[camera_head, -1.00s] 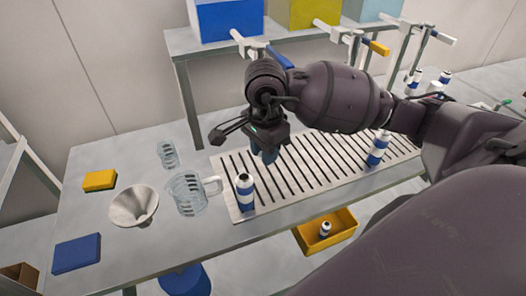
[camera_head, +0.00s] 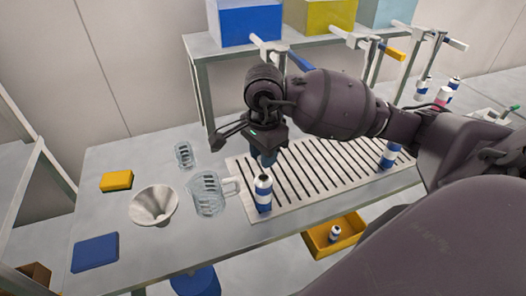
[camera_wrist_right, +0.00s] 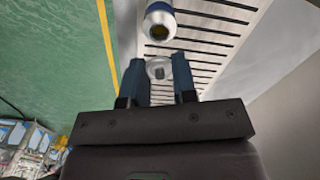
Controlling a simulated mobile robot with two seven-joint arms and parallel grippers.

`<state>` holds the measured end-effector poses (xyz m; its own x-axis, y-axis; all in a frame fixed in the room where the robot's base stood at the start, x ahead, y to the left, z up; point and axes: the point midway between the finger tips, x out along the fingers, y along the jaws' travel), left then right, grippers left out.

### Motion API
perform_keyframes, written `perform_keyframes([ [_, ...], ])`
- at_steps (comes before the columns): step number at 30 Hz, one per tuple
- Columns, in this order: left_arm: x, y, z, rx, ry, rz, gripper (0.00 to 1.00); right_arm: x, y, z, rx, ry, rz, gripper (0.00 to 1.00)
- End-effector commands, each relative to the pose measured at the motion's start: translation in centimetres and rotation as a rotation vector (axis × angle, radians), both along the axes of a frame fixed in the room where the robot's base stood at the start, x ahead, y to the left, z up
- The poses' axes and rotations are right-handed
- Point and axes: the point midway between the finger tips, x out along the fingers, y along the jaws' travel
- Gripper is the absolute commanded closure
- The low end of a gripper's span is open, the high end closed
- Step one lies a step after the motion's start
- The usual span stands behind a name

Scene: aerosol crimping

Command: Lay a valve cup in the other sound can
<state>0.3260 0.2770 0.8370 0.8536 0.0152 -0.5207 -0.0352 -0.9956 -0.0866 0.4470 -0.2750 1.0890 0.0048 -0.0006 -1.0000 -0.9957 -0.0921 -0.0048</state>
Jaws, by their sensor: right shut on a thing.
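My right gripper (camera_head: 264,157) is shut on a small pale valve cup (camera_wrist_right: 158,69), which shows between its fingertips in the right wrist view. In the head view the cup is hidden by the gripper. A white and blue can (camera_head: 263,194) stands upright at the left end of the slotted rack, just in front of and below the gripper. In the wrist view this can (camera_wrist_right: 159,22) shows its open top, slightly apart from the held cup. Another white and blue can (camera_head: 389,156) stands farther right on the rack, partly behind my arm. My left gripper is not in view.
A glass jug (camera_head: 208,196) stands left of the near can, with a glass beaker (camera_head: 184,155) behind it. A yellow bin (camera_head: 322,246) below the table edge holds a can. The rack's middle (camera_head: 318,170) is clear.

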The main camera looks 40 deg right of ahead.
Motion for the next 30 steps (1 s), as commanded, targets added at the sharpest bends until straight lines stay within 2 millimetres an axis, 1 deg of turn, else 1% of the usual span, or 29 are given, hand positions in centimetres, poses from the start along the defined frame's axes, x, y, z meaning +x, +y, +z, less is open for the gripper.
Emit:
perform_keyframes([
  [1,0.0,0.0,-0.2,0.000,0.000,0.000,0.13,0.0,0.0,-0.5,0.001,0.001,-0.001,0.96],
  [12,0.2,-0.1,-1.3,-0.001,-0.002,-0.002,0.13,0.0,0.0,-3.5,0.002,0.003,-0.001,0.96],
  [16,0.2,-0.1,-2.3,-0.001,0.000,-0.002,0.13,0.0,0.0,-4.4,-0.001,0.001,0.000,0.96],
  [21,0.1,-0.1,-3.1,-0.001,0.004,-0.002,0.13,0.0,0.0,-4.9,-0.001,0.001,-0.001,0.96],
  [30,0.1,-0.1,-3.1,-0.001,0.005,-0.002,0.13,0.0,0.0,-4.9,0.000,0.000,-0.001,0.96],
])
